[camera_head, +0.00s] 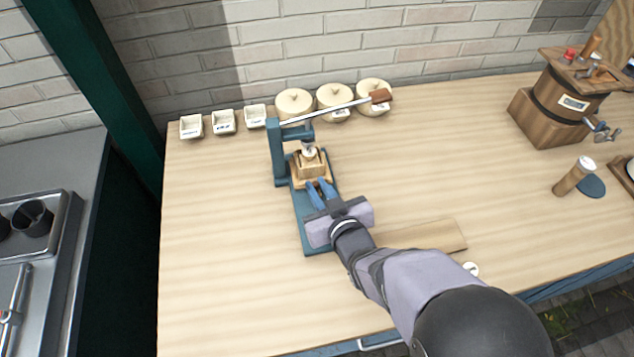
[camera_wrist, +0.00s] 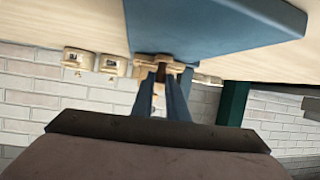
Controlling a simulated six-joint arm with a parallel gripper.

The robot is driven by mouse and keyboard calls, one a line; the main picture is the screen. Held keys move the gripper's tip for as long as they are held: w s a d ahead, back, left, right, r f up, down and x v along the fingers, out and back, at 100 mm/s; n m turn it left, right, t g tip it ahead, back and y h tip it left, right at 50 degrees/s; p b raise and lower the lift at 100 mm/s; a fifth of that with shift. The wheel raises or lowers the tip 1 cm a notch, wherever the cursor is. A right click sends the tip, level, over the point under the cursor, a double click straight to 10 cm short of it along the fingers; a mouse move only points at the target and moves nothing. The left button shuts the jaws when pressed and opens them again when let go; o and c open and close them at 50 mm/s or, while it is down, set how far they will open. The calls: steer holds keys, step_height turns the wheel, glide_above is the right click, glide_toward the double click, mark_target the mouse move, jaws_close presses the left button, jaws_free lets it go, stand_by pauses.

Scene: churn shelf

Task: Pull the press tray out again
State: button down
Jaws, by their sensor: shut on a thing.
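The blue press (camera_head: 278,150) stands on the wooden table, with its long lever reaching up and right to a brown handle (camera_head: 381,96). The wooden press tray (camera_head: 297,176) lies on the press base under the ram, with a small wooden box-shaped mould (camera_head: 311,168) on it. My gripper (camera_head: 322,186) reaches over the blue base from the front, its blue fingers shut at the tray's front end. In the wrist view, the fingers (camera_wrist: 162,82) close on a small piece at the tray's front. The fingers partly hide what they grip.
Several small white bins and round lidded crocks (camera_head: 294,103) line the back by the brick wall. A wooden churn (camera_head: 565,100) stands at the right. A flat wooden board (camera_head: 425,237) lies right of the press base. The table left of the press is clear.

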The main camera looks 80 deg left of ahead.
steer(key=d+b, duration=0.1)
steer(key=d, duration=1)
steer(key=shift+d+b, duration=0.3)
steer(key=shift+d, duration=0.1)
steer(key=shift+f, duration=0.1)
steer(key=c, duration=1.8)
jaws_free()
steer(key=shift+d, duration=0.1)
steer(key=shift+c, duration=0.2)
steer(key=shift+o, duration=0.5)
steer(key=shift+d, duration=0.1)
step_height(320, 180, up, 10)
steer(key=shift+p, duration=0.3)
steer(key=shift+w, duration=0.1)
